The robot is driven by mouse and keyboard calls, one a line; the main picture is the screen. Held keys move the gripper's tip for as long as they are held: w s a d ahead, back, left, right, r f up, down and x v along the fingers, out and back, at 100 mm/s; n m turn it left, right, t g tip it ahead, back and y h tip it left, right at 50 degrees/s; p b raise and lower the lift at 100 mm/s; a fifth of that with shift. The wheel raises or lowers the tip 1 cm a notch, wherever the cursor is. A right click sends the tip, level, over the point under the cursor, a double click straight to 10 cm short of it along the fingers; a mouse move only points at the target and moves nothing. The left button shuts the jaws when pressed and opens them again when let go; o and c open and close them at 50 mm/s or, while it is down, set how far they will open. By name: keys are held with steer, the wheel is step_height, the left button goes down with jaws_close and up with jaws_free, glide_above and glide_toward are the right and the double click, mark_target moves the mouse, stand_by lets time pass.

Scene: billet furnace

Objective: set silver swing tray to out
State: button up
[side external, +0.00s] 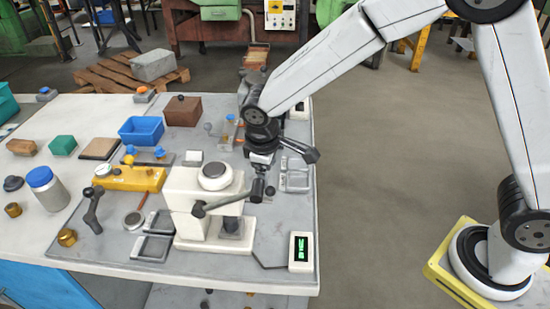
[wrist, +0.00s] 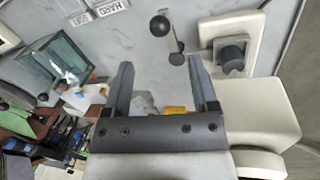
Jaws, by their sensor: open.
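I cannot tell for certain which piece is the silver swing tray. Shallow silver trays lie on the grey bench plate: one (side external: 150,248) is left of the cream press (side external: 186,190), and another (side external: 296,181) is right of my gripper. My gripper (side external: 261,170) points down just behind the press, near the black-knobbed end of its lever (side external: 226,202). In the wrist view my gripper (wrist: 160,68) is open, with nothing seen between its fingers. A black ball knob (wrist: 159,26) on a short grey arm shows beyond the fingertips. The fingers appear apart from it.
A blue bin (side external: 141,130), a brown box (side external: 182,111) and a yellow fixture (side external: 130,178) stand left of my gripper. A green-lit display (side external: 301,252) sits at the front right. In the wrist view a glass-sided box (wrist: 52,62) stands left. Open floor lies right of the bench.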

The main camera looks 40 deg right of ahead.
mark_target(270, 188)
steer(key=shift+w+d+f, duration=0.15)
steer(key=shift+d+f, duration=0.05)
steer(key=shift+f, duration=1.1)
steer(key=shift+w+d+f, duration=0.15)
steer(key=shift+d+f, duration=0.05)
steer(key=shift+f, duration=1.05)
steer(key=shift+w+d+f, duration=0.15)
steer(key=shift+d+f, duration=0.05)
steer(key=shift+f, duration=1.1)
jaws_close()
